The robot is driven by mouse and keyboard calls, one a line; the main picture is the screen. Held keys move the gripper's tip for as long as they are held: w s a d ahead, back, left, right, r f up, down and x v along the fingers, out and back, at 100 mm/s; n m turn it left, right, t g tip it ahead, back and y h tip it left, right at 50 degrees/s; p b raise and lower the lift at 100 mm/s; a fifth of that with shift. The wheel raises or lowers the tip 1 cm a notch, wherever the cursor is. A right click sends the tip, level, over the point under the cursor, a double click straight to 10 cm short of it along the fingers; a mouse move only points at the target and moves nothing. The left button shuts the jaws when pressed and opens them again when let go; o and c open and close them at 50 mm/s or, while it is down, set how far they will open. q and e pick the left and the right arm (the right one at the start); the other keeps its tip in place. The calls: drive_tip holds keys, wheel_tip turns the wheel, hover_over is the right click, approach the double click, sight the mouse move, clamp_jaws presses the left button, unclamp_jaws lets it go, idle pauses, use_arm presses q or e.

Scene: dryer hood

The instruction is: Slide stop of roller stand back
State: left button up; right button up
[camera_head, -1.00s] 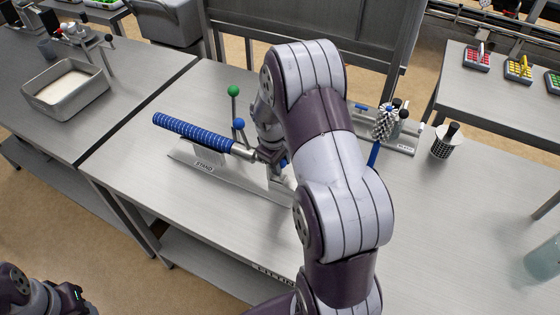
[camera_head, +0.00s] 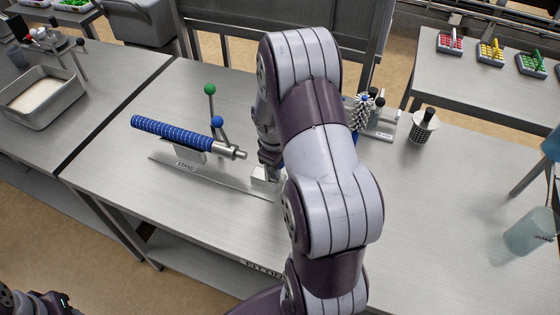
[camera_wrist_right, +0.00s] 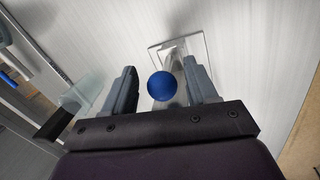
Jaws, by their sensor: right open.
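The roller stand (camera_head: 222,178) is a grey base plate labelled STAND, with a blue ribbed roller (camera_head: 175,133) lying along it. The stop (camera_head: 262,174) is a small metal block at the plate's right end, partly hidden by my right arm. In the right wrist view, its round blue knob (camera_wrist_right: 162,87) sits between the fingers of my right gripper (camera_wrist_right: 160,70), with gaps on both sides. The gripper is open. In the head view, the right gripper (camera_head: 268,157) is right of the roller's metal end. Part of my left arm shows at the bottom left; its fingers cannot be made out.
Levers with a green ball (camera_head: 210,89) and a blue ball (camera_head: 217,121) stand behind the roller. A second fixture (camera_head: 382,124) and a dark-patterned cup (camera_head: 423,126) are farther right. The bench front is clear.

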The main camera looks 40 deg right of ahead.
drive_tip(key=shift+w+r, duration=0.1)
drive_tip(key=shift+r, duration=0.2)
wheel_tip(320, 180, up, 12)
drive_tip(key=a+b, duration=0.1)
drive_tip(key=a, duration=0.1)
drive_tip(key=shift+s+a, duration=0.15)
drive_tip(key=shift+s, duration=0.3)
drive_tip(key=shift+f, duration=0.1)
